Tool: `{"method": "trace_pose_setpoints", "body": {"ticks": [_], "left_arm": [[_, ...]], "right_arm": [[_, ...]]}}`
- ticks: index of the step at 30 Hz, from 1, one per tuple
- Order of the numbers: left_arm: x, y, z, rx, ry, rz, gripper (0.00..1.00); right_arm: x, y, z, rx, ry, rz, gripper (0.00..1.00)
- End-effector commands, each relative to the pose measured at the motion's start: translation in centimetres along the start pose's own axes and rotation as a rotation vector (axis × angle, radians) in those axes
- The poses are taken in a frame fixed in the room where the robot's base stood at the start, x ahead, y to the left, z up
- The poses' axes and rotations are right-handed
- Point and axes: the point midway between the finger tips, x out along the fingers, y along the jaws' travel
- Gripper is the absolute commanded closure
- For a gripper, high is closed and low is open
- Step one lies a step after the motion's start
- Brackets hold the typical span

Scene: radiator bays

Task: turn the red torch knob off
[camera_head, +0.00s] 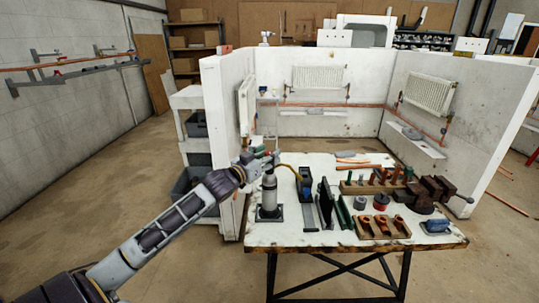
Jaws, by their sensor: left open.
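A torch with a grey gas cylinder (268,192) stands upright on a dark base at the left end of the workbench. A bronze-coloured tube curves from its top to the right. My left gripper (264,160) is at the top of the torch, and its fingers are small in this view. It is open. The gripper partly hides the torch head, and I cannot clearly make out the red knob or whether the fingers touch it. My right gripper is not in view.
White bay walls (437,123) with radiators stand behind. Floor at the front left is clear.

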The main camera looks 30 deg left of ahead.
Motion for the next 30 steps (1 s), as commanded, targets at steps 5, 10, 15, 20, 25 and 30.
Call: {"method": "trace_pose_setpoints", "body": {"ticks": [5,10,15,20,25,30], "left_arm": [[0.8,0.0,-0.1,0.001,0.001,0.0,0.51],[1.3,0.0,0.0,0.001,0.0,0.0,0.51],[1.4,0.0,0.0,0.001,0.0,0.0,0.51],[1.4,0.0,0.0,0.001,0.0,0.0,0.51],[1.4,0.0,0.0,0.001,0.0,0.0,0.67],[1.4,0.0,0.0,0.001,0.0,0.0,0.89]], "right_arm": [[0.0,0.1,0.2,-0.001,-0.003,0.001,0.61],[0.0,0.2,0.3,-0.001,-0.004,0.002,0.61],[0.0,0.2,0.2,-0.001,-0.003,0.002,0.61],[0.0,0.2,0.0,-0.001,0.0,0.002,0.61],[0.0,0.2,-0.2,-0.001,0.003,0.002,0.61],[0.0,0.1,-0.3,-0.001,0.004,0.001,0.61]]}}
